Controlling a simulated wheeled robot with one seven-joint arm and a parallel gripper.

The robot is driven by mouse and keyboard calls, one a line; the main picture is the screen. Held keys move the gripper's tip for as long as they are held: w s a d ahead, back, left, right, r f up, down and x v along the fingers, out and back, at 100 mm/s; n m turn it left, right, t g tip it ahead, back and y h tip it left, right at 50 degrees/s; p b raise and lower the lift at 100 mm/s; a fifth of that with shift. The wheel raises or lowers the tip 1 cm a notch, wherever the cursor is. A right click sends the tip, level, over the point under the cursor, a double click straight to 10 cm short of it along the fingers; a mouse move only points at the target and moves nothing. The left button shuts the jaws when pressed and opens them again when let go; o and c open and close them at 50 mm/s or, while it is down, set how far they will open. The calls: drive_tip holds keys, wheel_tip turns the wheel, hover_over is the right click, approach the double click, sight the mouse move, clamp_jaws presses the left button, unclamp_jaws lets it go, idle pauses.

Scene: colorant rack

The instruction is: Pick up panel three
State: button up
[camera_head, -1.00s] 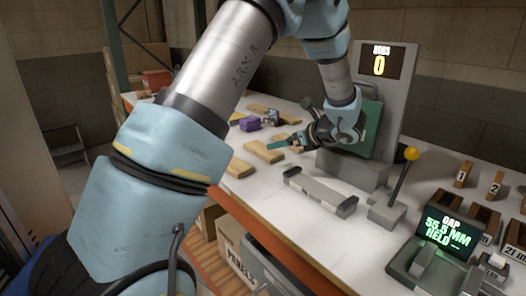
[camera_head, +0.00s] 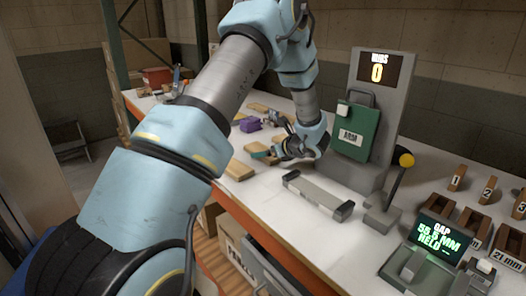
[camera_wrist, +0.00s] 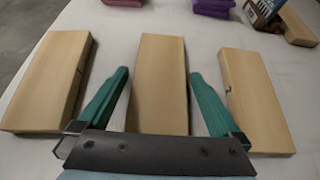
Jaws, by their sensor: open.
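Several light wooden panels lie flat on the white table. In the wrist view, a middle panel (camera_wrist: 160,80) lies between a left panel (camera_wrist: 48,80) and a right panel (camera_wrist: 255,95). No panel number can be read. My gripper (camera_wrist: 160,76) is open, its two teal fingers on either side of the middle panel, with nothing gripped. I cannot tell how far the fingertips are above the table. In the head view, my gripper (camera_head: 264,156) is low over the panels and partly hides them; one panel (camera_head: 239,170) shows to its left.
A gap display (camera_head: 440,238) reads 55.5 MM HELD.

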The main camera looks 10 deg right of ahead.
drive_tip(key=shift+c, duration=0.2)
drive_tip(key=c, duration=1.2)
drive_tip(key=shift+r, duration=0.1)
